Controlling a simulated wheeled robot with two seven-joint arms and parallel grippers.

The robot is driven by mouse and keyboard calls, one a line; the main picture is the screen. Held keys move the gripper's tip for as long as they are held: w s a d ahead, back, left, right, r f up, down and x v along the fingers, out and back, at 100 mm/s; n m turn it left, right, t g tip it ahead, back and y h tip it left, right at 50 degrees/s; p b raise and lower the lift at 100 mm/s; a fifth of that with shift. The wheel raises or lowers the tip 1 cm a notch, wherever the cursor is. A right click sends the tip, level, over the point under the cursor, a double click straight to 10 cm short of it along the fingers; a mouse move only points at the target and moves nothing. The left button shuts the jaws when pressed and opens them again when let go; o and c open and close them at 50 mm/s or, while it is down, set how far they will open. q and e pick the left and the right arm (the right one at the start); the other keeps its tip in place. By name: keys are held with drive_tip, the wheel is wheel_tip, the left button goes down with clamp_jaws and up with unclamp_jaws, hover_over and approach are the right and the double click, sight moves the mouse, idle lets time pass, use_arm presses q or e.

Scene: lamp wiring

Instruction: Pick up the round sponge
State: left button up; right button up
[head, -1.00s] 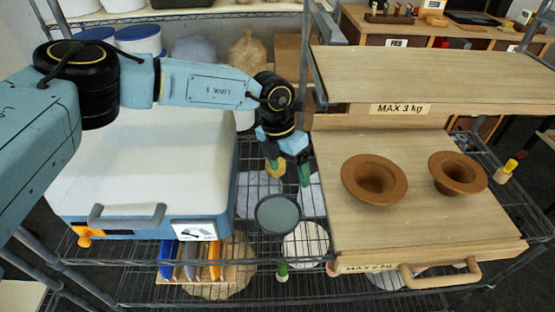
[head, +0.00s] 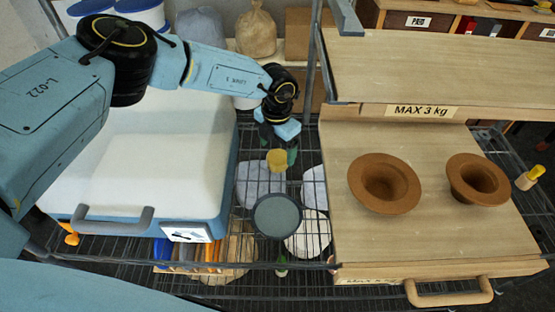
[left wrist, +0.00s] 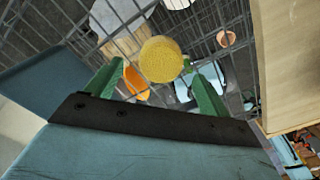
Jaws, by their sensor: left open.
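The round yellow sponge (head: 277,160) shows in the head view, just above the round grey dish. My left gripper (head: 284,151) points down at the sponge. In the left wrist view the gripper (left wrist: 151,68) is open, with a finger on either side of the sponge. I cannot tell whether a finger touches it or what it rests on. My right gripper is not in view.
A round grey dish (head: 277,216) is near the sponge. A white-lidded blue box (head: 150,150) stands left. On the right, a wooden tray (head: 345,235) holds two brown bowls (head: 384,183) (head: 478,180), with a raised board (head: 440,65) behind. Wire shelving (head: 240,262) lies below.

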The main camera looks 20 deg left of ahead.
sight(278, 156)
use_arm(q)
wheel_tip(278, 156, down, 4)
drive_tip(key=shift+f, duration=0.2)
drive_tip(key=shift+c, duration=0.4)
drive_tip(key=c, duration=1)
